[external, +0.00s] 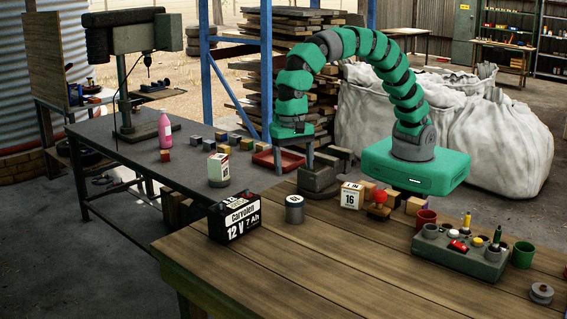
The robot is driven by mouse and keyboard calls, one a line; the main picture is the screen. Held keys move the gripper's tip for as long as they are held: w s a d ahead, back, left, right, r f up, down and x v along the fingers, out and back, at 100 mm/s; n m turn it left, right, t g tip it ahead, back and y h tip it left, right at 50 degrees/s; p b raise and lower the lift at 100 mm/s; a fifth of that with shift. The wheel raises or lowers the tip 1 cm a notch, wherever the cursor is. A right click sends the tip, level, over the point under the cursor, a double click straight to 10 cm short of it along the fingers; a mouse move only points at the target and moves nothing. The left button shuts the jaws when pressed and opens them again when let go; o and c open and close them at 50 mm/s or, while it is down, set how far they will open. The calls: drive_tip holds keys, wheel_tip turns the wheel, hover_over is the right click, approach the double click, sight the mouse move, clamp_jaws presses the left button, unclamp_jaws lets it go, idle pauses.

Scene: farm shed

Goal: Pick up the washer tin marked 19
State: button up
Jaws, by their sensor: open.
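A grey round tin (294,210) with a pale top stands upright on the wooden table, right of the battery; its marking is too small to read surely. A white box marked 16 (351,196) stands to its right. No marking 19 can be read for certain. My gripper (293,163) points down, open and empty, above and behind the grey tin, apart from it.
A black 12 V battery (234,217) stands left of the grey tin. A red knobbed stamp (379,201) and wooden blocks are to the right, then a grey organiser (460,252) with cups. The front of the wooden table (330,270) is clear.

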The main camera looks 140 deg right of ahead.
sight(295, 199)
drive_tip(key=f, duration=0.8)
drive_tip(key=shift+w+a+f, duration=0.1)
drive_tip(key=shift+w+a, duration=0.05)
drive_tip(key=shift+a, duration=0.25)
drive_tip(key=shift+w+f+p, duration=0.1)
drive_tip(key=shift+f+p, duration=0.55)
drive_tip(key=shift+f, duration=1.95)
drive_tip(key=c, duration=1.1)
